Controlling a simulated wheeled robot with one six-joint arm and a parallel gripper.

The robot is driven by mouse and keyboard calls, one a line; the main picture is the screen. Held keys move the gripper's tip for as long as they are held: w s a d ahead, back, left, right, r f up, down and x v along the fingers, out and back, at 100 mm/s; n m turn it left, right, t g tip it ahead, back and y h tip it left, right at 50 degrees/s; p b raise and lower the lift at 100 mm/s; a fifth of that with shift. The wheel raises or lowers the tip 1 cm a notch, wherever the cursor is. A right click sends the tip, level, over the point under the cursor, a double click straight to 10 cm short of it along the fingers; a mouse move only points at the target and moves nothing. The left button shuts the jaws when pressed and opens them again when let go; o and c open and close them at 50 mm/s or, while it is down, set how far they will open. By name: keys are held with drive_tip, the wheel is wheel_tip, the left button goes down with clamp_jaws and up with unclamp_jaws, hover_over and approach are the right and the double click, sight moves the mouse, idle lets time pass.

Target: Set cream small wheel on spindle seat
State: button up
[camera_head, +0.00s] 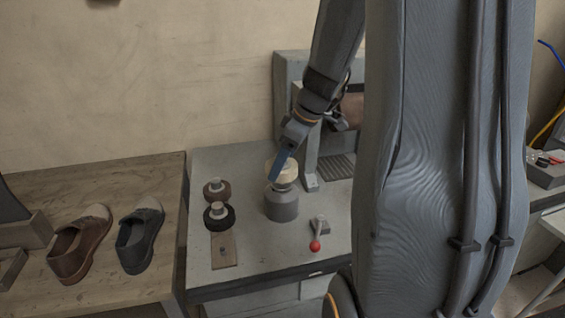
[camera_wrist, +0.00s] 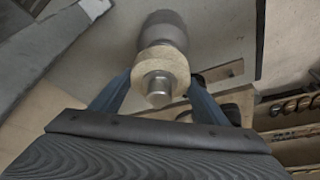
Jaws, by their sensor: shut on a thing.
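The cream small wheel (camera_head: 287,172) is a pale disc; the wrist view shows it as a ring (camera_wrist: 176,63) around a silver hub (camera_wrist: 158,90). My gripper (camera_head: 281,167) is shut on it, with a blue finger at each side in the wrist view (camera_wrist: 160,88). The spindle seat (camera_head: 282,206) is a grey cylinder on the bench, directly under the wheel; it also shows behind the wheel in the wrist view (camera_wrist: 164,30). The wheel looks lined up over the seat. I cannot tell whether the two touch.
A brown wheel (camera_head: 217,196) and a black wheel (camera_head: 219,222) stand left of the seat by a wooden board (camera_head: 224,253). A red-knobbed lever (camera_head: 315,246) is at front right. The grey machine (camera_head: 291,92) rises behind. Two shoes (camera_head: 80,243) lie on the left table.

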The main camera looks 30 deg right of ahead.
drive_tip(key=shift+f+b, duration=1.6)
idle(0.4)
drive_tip(key=o, duration=1.3)
drive_tip(key=shift+b+v, duration=0.3)
drive_tip(key=shift+v, duration=3.6)
